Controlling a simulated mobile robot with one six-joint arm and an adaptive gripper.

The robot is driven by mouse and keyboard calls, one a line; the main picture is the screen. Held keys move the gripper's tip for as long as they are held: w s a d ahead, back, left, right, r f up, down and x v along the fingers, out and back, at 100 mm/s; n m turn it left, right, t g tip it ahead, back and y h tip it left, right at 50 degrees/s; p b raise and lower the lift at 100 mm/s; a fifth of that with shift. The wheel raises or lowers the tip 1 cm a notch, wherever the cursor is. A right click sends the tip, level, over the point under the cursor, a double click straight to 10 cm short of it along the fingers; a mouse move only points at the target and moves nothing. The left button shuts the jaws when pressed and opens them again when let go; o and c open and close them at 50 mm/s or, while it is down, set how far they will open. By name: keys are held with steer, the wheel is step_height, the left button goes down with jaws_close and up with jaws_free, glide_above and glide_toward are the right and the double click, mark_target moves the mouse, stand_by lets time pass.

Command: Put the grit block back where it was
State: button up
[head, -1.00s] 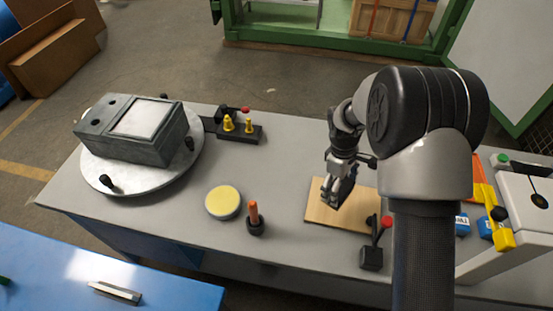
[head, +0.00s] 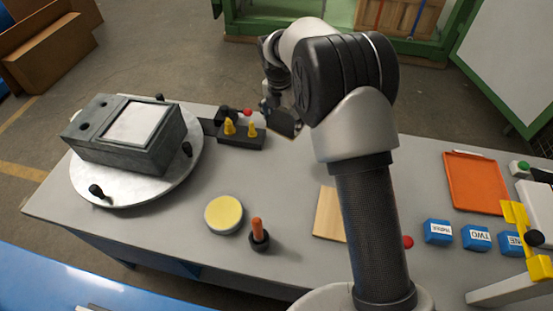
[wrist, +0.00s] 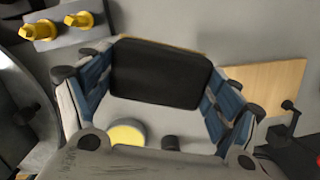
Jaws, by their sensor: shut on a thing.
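My gripper (wrist: 158,82) is shut on the grit block (wrist: 160,73), a dark block with rounded corners. In the wrist view the block fills the space between the blue-padded fingers, with a thin tan edge behind it. In the head view the block (head: 285,123) is a dark shape under my gripper, partly hidden by my arm. It appears held above the grey table (head: 290,170), right of the black holder with yellow pegs (head: 240,134). A wooden board (head: 328,215) lies on the table, partly behind my arm; the wrist view shows it bare (wrist: 268,88).
A grey machine box (head: 125,140) sits on a round plate (head: 85,190) at the left. A yellow-topped disc (head: 224,214) and an orange-handled tool (head: 258,235) stand near the front. Blue blocks (head: 438,232) and an orange tray (head: 476,183) are at the right.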

mark_target(280, 133)
step_height(280, 133, down, 18)
steer(key=b, duration=0.4)
steer(key=shift+b, duration=0.35)
steer(key=shift+f, duration=0.1)
steer(key=o, duration=1.1)
steer(key=r+p, duration=0.1)
steer(key=r, duration=0.3)
steer(key=s+r+p, duration=0.1)
steer(key=r, duration=0.3)
steer(key=a+r+p, duration=0.1)
steer(key=r, duration=0.3)
steer(key=shift+s+r, duration=0.1)
steer(key=shift+s, duration=0.2)
